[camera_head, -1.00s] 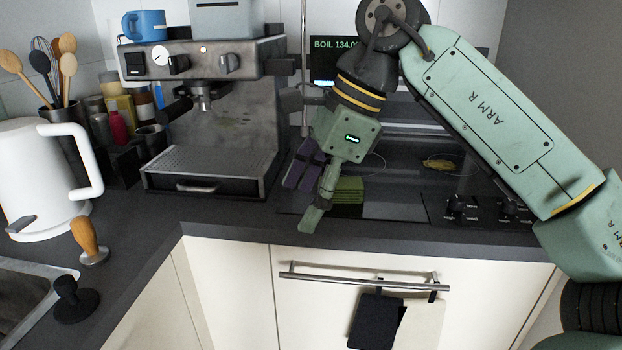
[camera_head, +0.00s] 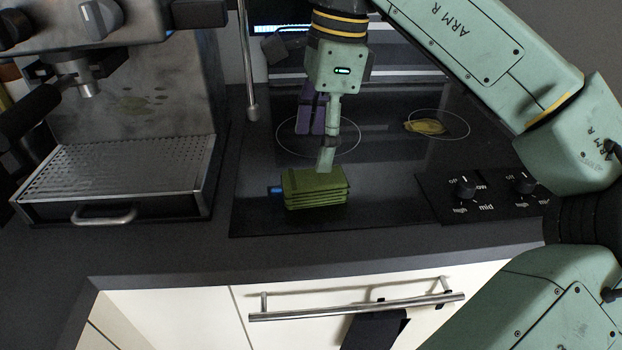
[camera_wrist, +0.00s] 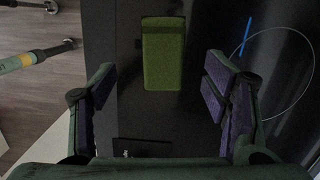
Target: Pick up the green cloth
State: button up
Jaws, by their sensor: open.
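The green cloth (camera_head: 316,190) is a folded, layered stack lying on the black cooktop near its front edge. In the wrist view the cloth (camera_wrist: 163,55) shows as a green rectangle ahead of and between my two fingers. My gripper (camera_head: 322,140) is above and just behind the cloth in the head view, with one finger's lower end close to the cloth's top edge; I cannot tell whether it touches. In the wrist view my gripper (camera_wrist: 162,100) is open, its purple pads wide apart with nothing between them.
A yellow item (camera_head: 425,127) lies on the cooktop (camera_head: 390,200) to the right. Control knobs (camera_head: 466,187) are at the cooktop's front right. A coffee machine (camera_head: 130,170) stands on the left. A rail (camera_head: 360,307) with a dark towel (camera_head: 372,330) hangs below the counter edge.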

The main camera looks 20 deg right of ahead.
aim_at(314, 176)
jog(key=f, duration=0.2)
jog(key=f+p, duration=0.1)
jog(key=f, duration=0.4)
jog(key=shift+w+a+f, duration=0.2)
jog(key=shift+w+f, duration=0.05)
jog(key=shift+f, duration=0.1)
jog(key=c, duration=1.3)
jog(key=shift+r, duration=0.15)
jog(key=shift+c, duration=0.2)
jog(key=shift+r, duration=0.6)
jog(key=shift+s+r+b, duration=0.2)
jog(key=shift+r+b, duration=0.1)
jog(key=shift+r, duration=0.2)
jog(key=shift+s+r+b, duration=0.15)
jog(key=shift+r+b, duration=0.1)
jog(key=shift+r, duration=0.2)
jog(key=s+a+r+b, duration=0.1)
jog(key=s+b, duration=0.1)
jog(key=s, duration=1.3)
jog(key=shift+s+a+r+b, duration=0.15)
jog(key=shift+a+r+b, duration=0.1)
jog(key=shift+r+b, duration=0.15)
jog(key=shift+f, duration=0.1)
